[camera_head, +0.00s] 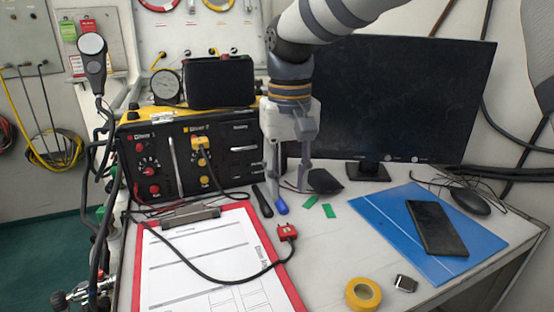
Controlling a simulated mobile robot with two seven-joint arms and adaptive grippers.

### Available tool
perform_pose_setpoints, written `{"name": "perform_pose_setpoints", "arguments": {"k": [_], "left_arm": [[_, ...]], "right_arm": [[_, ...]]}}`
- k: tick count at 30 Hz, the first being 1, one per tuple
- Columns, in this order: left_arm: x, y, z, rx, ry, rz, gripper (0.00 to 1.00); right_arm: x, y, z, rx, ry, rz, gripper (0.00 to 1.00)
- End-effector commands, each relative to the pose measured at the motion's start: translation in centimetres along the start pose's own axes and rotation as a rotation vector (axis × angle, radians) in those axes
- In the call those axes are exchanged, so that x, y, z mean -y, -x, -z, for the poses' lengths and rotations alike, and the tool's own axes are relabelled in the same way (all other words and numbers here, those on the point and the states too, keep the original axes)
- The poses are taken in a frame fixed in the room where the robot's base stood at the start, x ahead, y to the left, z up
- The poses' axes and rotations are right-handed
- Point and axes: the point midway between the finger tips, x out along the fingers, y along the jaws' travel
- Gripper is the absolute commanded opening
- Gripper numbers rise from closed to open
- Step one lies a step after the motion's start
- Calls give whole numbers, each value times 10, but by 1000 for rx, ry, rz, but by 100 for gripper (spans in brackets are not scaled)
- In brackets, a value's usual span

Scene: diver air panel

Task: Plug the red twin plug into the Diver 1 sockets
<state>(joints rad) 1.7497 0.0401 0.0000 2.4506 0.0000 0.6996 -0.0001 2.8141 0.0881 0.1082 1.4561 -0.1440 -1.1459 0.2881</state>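The red twin plug (287,232) lies at the right edge of the red clipboard (296,290), with a black cable curving left across the paper. The black air panel (190,160) stands at the back left. Its Diver 1 side, on the left, has red sockets (150,171) that look empty; a yellow plug (201,142) sits on the Diver 2 side. My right gripper (291,188) points down beside the panel's right end, behind the red plug and apart from it. Its fingers are spread with nothing seen between them. My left gripper is not in view.
A blue folder (380,215) with a black phone (436,228) lies right. Yellow tape (363,293) and a small metallic item (405,283) lie in front. A blue-tipped item (281,206) and green pieces (328,211) lie near my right gripper.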

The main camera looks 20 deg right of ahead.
Motion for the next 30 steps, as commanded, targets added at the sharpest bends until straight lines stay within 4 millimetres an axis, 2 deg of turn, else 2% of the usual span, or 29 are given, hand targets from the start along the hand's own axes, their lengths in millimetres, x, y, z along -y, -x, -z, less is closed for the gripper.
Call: {"name": "perform_pose_setpoints", "arguments": {"k": [1, 6, 12, 16, 23, 24, 28, 30], "left_arm": [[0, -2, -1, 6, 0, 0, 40], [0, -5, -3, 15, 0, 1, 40], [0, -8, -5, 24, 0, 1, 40], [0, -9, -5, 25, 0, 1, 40], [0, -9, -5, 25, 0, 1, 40], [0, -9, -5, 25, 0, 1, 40], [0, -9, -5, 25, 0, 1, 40], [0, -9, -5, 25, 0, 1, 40]], "right_arm": [[0, -14, -1, 9, 1, -1, 33], [0, -58, -1, 9, 1, -1, 33], [0, -94, -1, 6, 2, -1, 33], [0, -103, 0, 2, 2, 0, 33], [0, -104, 0, 1, 2, 0, 33], [0, -104, 0, 1, 2, 0, 31], [0, -104, 0, 1, 2, 0, 2], [0, -104, 0, 1, 2, 0, 1]]}}
